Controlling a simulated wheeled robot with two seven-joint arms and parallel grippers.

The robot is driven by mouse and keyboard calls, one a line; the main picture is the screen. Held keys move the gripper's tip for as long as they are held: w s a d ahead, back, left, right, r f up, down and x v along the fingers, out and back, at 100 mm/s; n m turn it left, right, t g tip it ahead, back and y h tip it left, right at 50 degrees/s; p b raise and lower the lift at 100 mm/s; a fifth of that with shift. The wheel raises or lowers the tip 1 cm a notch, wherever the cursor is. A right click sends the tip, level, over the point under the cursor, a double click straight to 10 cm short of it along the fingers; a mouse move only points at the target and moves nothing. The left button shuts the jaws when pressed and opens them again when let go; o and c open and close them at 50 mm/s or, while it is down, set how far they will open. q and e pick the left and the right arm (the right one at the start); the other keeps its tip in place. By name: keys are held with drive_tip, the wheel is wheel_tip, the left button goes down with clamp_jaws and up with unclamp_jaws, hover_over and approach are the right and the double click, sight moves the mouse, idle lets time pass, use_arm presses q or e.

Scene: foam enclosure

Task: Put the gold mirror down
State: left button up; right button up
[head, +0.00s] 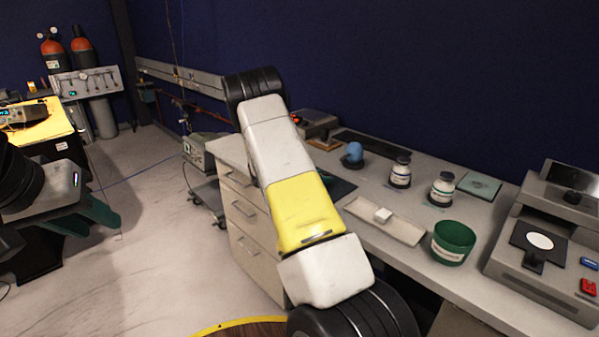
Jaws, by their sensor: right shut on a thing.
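My right arm crosses the middle of the head view, white with a yellow band, and hides part of the workbench (410,262). A small green edge (328,179) shows beside it over a dark patch on the bench, and looks like a finger of my right gripper. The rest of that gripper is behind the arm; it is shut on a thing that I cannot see. I cannot make out the gold mirror. My left gripper (98,214), with green fingers, is at the left edge, away from the bench; its opening is unclear.
On the bench are a white tray (365,226) with a small white block, a green pot (453,242), two labelled jars (400,173) (442,189), a blue round object (354,152), a pale green square (479,185) and a grey instrument (535,270). Drawers (252,235) are below.

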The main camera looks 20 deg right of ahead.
drive_tip(key=shift+f, duration=0.1)
drive_tip(key=o, duration=1.4)
